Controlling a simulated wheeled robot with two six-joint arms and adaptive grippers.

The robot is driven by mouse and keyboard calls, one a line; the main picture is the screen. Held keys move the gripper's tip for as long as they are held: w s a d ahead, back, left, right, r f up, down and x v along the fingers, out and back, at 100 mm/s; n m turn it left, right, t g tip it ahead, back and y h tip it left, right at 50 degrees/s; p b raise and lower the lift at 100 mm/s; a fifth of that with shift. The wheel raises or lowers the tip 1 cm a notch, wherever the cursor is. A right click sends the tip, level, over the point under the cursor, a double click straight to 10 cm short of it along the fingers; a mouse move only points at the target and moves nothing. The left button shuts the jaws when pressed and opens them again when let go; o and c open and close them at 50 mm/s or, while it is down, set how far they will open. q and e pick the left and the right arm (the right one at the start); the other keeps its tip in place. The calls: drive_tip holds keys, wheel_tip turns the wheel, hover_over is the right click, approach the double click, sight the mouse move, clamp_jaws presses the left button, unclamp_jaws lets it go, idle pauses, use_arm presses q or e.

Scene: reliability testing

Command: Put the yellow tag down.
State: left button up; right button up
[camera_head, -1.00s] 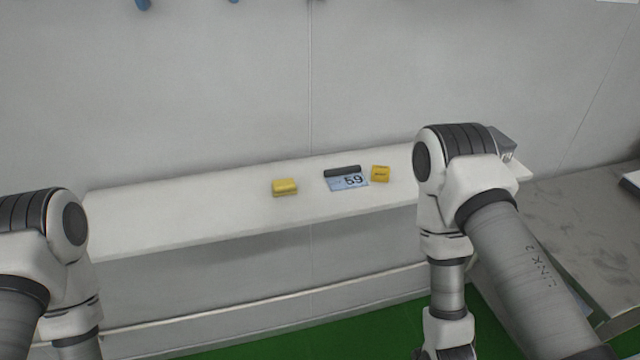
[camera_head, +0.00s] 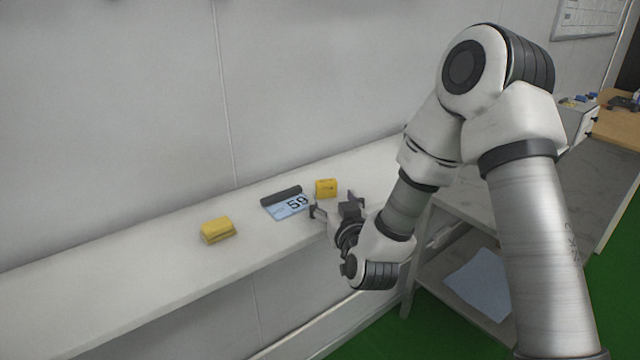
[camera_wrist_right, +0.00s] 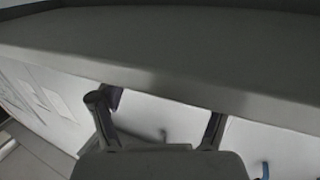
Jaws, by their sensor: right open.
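A small yellow tag (camera_head: 326,188) with dark marking stands on the white shelf (camera_head: 130,283), right of a blue card marked 59. My right gripper (camera_head: 331,203) is open, its fingers spread just in front of the tag near the shelf's front edge. I see nothing between the fingers. In the right wrist view my open right gripper (camera_wrist_right: 158,108) lies across the grey edge of a surface (camera_wrist_right: 180,82), and no tag shows there. My left gripper is out of view.
A yellow block (camera_head: 217,230) lies on the shelf to the left. The blue card (camera_head: 289,206) has a black bar (camera_head: 281,195) behind it. A grey table (camera_head: 470,198) is at right, with a pale blue sheet (camera_head: 482,284) below.

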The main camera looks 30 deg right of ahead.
sight(328, 186)
drive_tip(key=shift+w+d+r+p, duration=0.25)
drive_tip(key=shift+w+r+p, duration=0.4)
drive_tip(key=shift+w+r, duration=0.3)
drive_tip(key=w, duration=0.1)
drive_tip(key=w+f, duration=0.1)
drive_tip(key=w+d, duration=0.1)
drive_tip(key=shift+w+d+f, duration=0.1)
drive_tip(key=shift+w+f, duration=0.1)
drive_tip(key=shift+w, duration=0.1)
drive_tip(key=shift+s+r, duration=0.1)
drive_tip(key=shift+s, duration=0.05)
drive_tip(key=shift+s+r, duration=0.15)
drive_tip(key=shift+s, duration=0.05)
drive_tip(key=shift+c, duration=1)
drive_tip(key=c, duration=0.6)
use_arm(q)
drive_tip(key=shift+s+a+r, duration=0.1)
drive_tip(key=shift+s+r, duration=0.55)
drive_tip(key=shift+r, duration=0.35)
use_arm(e)
drive_tip(key=c, duration=0.4)
